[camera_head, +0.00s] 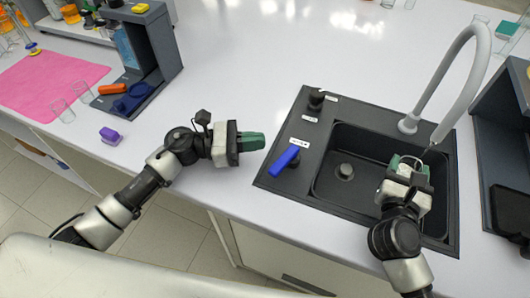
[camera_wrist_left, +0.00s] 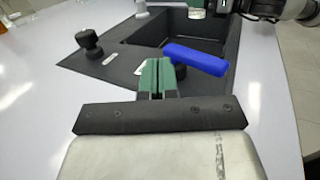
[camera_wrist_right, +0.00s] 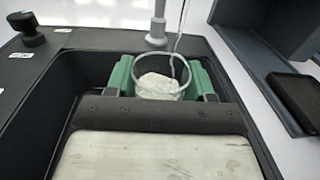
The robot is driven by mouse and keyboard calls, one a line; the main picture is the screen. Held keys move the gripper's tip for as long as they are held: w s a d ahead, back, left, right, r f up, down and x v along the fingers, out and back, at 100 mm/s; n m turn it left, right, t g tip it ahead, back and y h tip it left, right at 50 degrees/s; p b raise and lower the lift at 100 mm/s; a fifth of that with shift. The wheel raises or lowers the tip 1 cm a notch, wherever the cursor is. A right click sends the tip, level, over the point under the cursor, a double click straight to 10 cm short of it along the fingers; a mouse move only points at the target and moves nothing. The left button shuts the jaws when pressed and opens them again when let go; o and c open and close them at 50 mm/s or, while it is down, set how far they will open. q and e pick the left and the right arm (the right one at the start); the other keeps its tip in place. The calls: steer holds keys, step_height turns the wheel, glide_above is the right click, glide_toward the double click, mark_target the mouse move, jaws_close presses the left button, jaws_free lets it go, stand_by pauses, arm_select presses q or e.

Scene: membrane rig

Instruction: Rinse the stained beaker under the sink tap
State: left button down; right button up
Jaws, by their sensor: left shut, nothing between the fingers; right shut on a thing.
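The clear glass beaker (camera_wrist_right: 160,82) has whitish matter inside; I cannot tell whether it is stain or water. My right gripper (camera_head: 409,164) is shut on it and holds it upright over the right part of the sink (camera_head: 330,185). The white curved tap (camera_head: 463,65) ends above the beaker. A thin stream (camera_wrist_right: 178,42) runs down from it to the beaker in the right wrist view. My left gripper (camera_head: 258,141) is shut and empty, left of the blue tap lever (camera_head: 285,160) and apart from it. The lever also shows in the left wrist view (camera_wrist_left: 195,59).
Black knobs (camera_head: 316,97) stand on the sink's left rim. A dark shelf unit (camera_head: 500,140) stands close right of the sink. On the left are a pink mat (camera_head: 50,85), glass beakers (camera_head: 62,110), a purple item (camera_head: 110,135) and a grey stand (camera_head: 160,50). The counter behind the left gripper is clear.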

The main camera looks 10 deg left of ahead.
arm_select(q)
steer(key=a+m+g, duration=0.1)
steer(key=g, duration=0.1)
steer(key=w+m+g+y, duration=0.1)
steer(key=m+g, duration=0.1)
steer(key=w+a+m+g, duration=0.1)
steer(key=g, duration=0.1)
steer(key=shift+w+a+f+y, duration=0.1)
steer(key=shift+w+a+y, duration=0.05)
steer(key=shift+a+y, duration=0.15)
steer(key=a+m+g+y, duration=0.1)
steer(key=a, duration=0.1)
steer(key=w+a+r+m+g+y, duration=0.1)
steer(key=a+g, duration=0.1)
steer(key=a+r+m+g+y, duration=0.1)
steer(key=a+m+g, duration=0.1)
steer(key=shift+w+a+r+y, duration=0.15)
steer(key=shift+w+r+y, duration=0.05)
steer(key=shift+y, duration=0.1)
glide_toward(284, 161)
steer(key=s+d+f, duration=0.2)
steer(key=s, duration=0.1)
steer(key=shift+d+f, duration=0.25)
steer(key=shift+f, duration=0.1)
steer(key=shift+s+d, duration=0.45)
steer(key=shift+d, duration=0.4)
steer(key=shift+s, duration=0.1)
